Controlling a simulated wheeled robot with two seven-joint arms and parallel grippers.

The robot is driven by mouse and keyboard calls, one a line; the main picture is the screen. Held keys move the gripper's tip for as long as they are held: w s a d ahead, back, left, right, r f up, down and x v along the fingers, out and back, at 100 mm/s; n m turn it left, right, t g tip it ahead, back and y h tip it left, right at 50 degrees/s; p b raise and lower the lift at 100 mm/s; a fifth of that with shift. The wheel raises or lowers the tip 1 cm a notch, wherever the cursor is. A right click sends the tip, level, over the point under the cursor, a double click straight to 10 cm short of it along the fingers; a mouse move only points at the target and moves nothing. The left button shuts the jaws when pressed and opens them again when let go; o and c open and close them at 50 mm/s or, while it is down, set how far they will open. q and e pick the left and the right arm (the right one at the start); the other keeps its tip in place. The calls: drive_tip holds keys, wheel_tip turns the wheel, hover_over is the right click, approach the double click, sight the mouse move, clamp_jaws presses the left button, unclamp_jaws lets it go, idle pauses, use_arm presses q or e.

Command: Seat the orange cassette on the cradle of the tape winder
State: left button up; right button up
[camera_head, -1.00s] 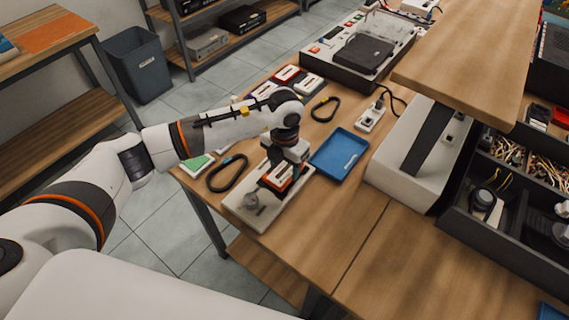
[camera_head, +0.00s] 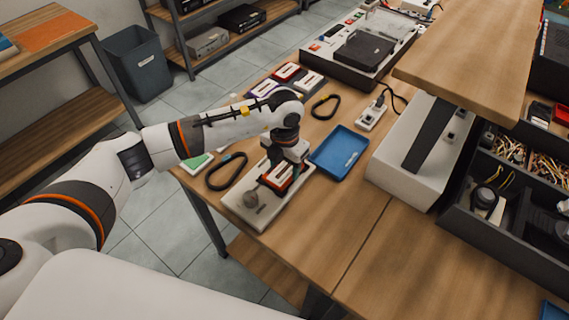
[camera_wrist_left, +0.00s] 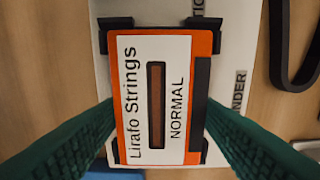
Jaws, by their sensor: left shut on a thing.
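The orange cassette (camera_head: 280,176), with a white label, sits at the pale base plate of the tape winder (camera_head: 238,206). My left gripper (camera_head: 284,166) comes down over it from above and is shut on it. In the left wrist view, the green fingers (camera_wrist_left: 160,118) hold the cassette (camera_wrist_left: 130,85) at its two long sides. Black corner brackets of the cradle (camera_wrist_left: 205,22) frame the cassette's corners; one lower corner is partly hidden by a finger. The cassette looks lined up with them. I cannot tell whether it rests fully down. My right gripper is not in view.
A blue tray (camera_head: 339,152) lies just right of the winder. Black belts lie left (camera_head: 227,171) and behind (camera_head: 325,107). A white machine (camera_head: 415,165) and raised shelf bound the right side. The bench front is clear.

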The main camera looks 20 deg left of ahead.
use_arm(q)
drive_tip(key=o, duration=1.1)
drive_tip(key=shift+c, duration=0.2)
wheel_tip(320, 180, up, 18)
drive_tip(key=p, duration=0.1)
idle(0.3)
idle(0.7)
